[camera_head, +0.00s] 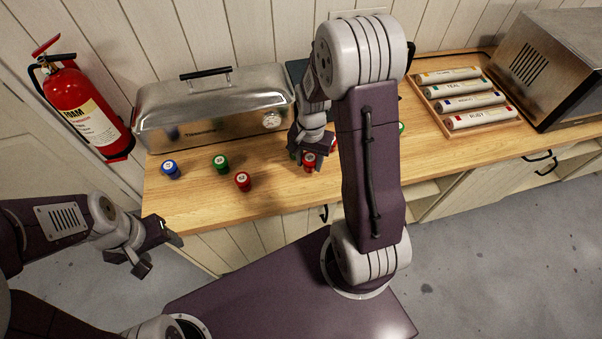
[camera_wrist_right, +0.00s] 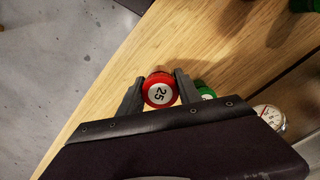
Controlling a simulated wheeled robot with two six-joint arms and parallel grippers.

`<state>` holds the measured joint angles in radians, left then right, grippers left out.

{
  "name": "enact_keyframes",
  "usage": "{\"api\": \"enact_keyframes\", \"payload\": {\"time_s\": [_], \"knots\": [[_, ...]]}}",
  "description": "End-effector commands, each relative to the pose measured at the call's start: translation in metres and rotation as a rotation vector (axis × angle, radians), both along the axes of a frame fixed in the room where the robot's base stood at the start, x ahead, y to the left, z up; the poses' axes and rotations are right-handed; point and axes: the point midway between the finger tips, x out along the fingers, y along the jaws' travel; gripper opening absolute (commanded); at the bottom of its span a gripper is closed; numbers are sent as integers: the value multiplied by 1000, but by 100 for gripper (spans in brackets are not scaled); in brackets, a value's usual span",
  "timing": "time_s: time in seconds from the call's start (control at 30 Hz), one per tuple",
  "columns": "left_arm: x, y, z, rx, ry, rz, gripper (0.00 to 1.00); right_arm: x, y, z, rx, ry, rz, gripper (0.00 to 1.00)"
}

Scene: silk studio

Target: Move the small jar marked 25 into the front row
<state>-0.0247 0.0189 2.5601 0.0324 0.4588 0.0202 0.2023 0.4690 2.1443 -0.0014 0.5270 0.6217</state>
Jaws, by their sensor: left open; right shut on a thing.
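The small jar marked 25 has a red lid and sits between the fingers of my right gripper in the right wrist view (camera_wrist_right: 160,91), its number facing the camera. In the head view the held red jar (camera_head: 309,164) shows under my right gripper (camera_head: 308,150), over the wooden bench. I cannot tell whether its base touches the bench. Other small jars stand on the bench: a blue one (camera_head: 170,170), a green one (camera_head: 221,164) and a red one (camera_head: 243,182). My left gripper (camera_head: 157,249) is open and empty, in front of the bench's left end.
A steel case with a gauge (camera_head: 215,105) stands at the back of the bench (camera_head: 200,205). A green jar (camera_wrist_right: 205,92) is close beside the held jar. A tray of labelled rolls (camera_head: 462,130) and a metal box (camera_head: 560,70) are on the right. My right arm hides part of the bench.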

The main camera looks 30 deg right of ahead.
Motion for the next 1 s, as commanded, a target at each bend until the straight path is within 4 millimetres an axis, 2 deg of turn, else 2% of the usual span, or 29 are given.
{"api": "enact_keyframes", "payload": {"time_s": [0.1,0.2,0.33,0.53,0.9,0.93,1.0], "knots": [[0,0,3,0,0,0,62,0,19,-11,1,4,3,0],[0,0,3,0,0,0,62,1,25,-15,0,0,-1,0],[0,0,4,0,0,0,62,1,25,-21,0,3,-2,0],[0,0,7,0,0,0,62,0,25,-53,0,3,-2,0],[0,0,3,0,0,0,62,1,24,-60,0,0,-2,0],[0,0,4,0,0,0,62,1,24,-59,-1,-1,-2,46],[0,0,5,0,0,0,62,1,24,-58,-1,-1,-2,62]]}}
